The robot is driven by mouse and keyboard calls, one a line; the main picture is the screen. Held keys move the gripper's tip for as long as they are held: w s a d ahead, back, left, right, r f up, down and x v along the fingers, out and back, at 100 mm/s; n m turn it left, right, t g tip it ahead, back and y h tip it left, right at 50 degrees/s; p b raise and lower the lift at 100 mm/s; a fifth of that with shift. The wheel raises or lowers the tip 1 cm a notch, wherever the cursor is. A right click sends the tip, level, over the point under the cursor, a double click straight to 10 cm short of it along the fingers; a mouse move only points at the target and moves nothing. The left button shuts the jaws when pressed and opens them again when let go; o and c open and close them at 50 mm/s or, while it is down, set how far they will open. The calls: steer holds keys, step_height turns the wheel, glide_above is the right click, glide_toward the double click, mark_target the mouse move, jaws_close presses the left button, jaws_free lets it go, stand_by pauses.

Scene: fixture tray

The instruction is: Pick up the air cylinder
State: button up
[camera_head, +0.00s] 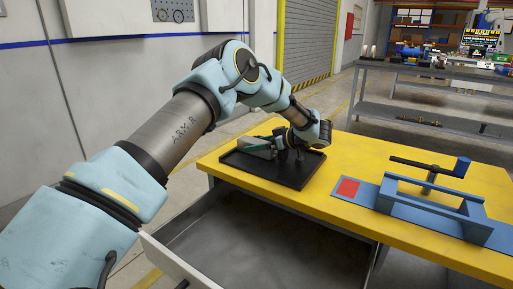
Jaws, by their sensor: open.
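A black tray (313,178) lies on the yellow table. A dark green and grey part (258,148) lies in the tray, just left of my gripper (289,154). My gripper points down over the tray and is open. My wrist and the small size hide its fingertips, so I cannot tell whether it touches anything. I cannot make out for certain which part in the tray is the air cylinder; some of the tray's contents are hidden behind my gripper.
A blue fixture (432,204) with a raised bar stands on the table (350,220) at right, beside a red square (348,187). An open drawer (262,240) sits below the table's front edge.

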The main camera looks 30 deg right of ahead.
steer(key=shift+c, duration=0.3)
jaws_close()
stand_by(0.4)
steer(key=shift+r, duration=0.1)
